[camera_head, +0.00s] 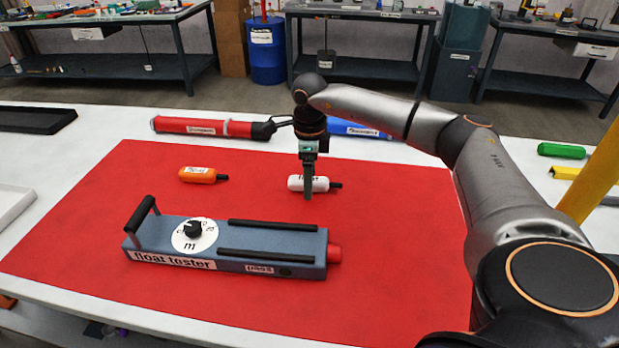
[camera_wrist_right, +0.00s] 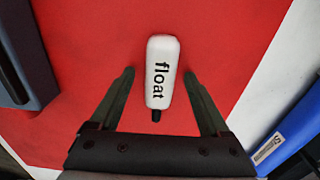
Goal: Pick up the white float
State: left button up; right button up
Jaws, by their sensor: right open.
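The white float (camera_head: 322,184) lies on the red mat (camera_head: 390,255) behind the float tester. It has a black tip and a black label reading "float". My right gripper (camera_head: 308,196) is over it and partly hides it in the head view. In the right wrist view the float (camera_wrist_right: 162,75) lies between the two open fingers of my right gripper (camera_wrist_right: 160,75), with its black tip toward the palm. Nothing is held. I cannot tell the exact height of the fingertips above the mat. My left gripper is not in view.
The blue-grey float tester (camera_head: 280,243) stands in front of the float. An orange float (camera_head: 198,174) lies to the left on the mat. A red pump tube (camera_head: 203,126) and a blue tube (camera_head: 350,129) lie behind. A green float (camera_head: 561,150) lies at the right.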

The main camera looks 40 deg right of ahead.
grip_shut()
dwell(0.5)
jog(key=shift+r, duration=0.2)
